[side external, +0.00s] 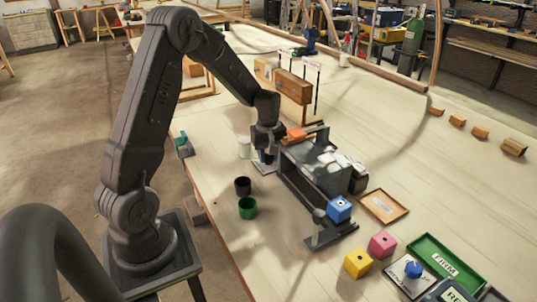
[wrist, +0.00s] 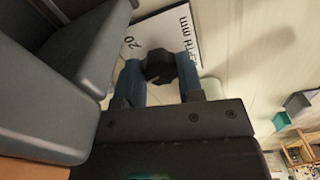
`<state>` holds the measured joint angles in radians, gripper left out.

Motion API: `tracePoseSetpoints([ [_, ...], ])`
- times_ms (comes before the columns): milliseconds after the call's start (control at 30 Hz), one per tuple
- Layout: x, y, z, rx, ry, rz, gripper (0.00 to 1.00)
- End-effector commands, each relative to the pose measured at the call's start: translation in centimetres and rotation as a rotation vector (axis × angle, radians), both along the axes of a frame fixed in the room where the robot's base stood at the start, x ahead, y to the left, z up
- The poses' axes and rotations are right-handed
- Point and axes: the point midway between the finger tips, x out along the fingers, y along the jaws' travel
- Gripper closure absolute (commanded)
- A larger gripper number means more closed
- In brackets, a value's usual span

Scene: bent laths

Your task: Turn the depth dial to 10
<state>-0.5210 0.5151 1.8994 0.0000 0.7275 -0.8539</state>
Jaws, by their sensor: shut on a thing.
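The depth dial is a dark knob (wrist: 160,66) on a white plate (wrist: 187,38) in the wrist view. The plate carries a printed "20" and lettering that seems to read "MM DEPTH"; other marks and any pointer are hidden or unclear. My gripper (wrist: 160,80) is shut on the knob, with one blue-grey finger on each side. In the side external view my gripper (side external: 264,154) points down beside the grey machine (side external: 318,165), over the plate (side external: 262,168); the knob is hidden there.
An orange block (side external: 297,134) lies on the machine. A blue cube (side external: 339,208) sits at its front end. Pink (side external: 382,245) and yellow (side external: 358,263) cubes stand nearer.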

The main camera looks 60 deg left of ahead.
Motion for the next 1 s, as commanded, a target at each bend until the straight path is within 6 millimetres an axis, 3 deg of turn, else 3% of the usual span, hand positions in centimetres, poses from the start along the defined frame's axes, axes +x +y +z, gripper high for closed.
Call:
tracePoseSetpoints([
  [233,0.01,0.05,0.05,0.001,-0.001,0.197,0.89],
  [567,0.02,0.06,0.06,0.001,-0.001,0.217,0.89],
  [600,0.02,0.06,0.07,0.001,-0.001,0.217,0.65],
  [867,0.02,0.04,0.04,0.001,-0.001,0.215,0.4],
  [1000,0.01,0.03,0.03,0.0,-0.001,0.215,0.4],
])
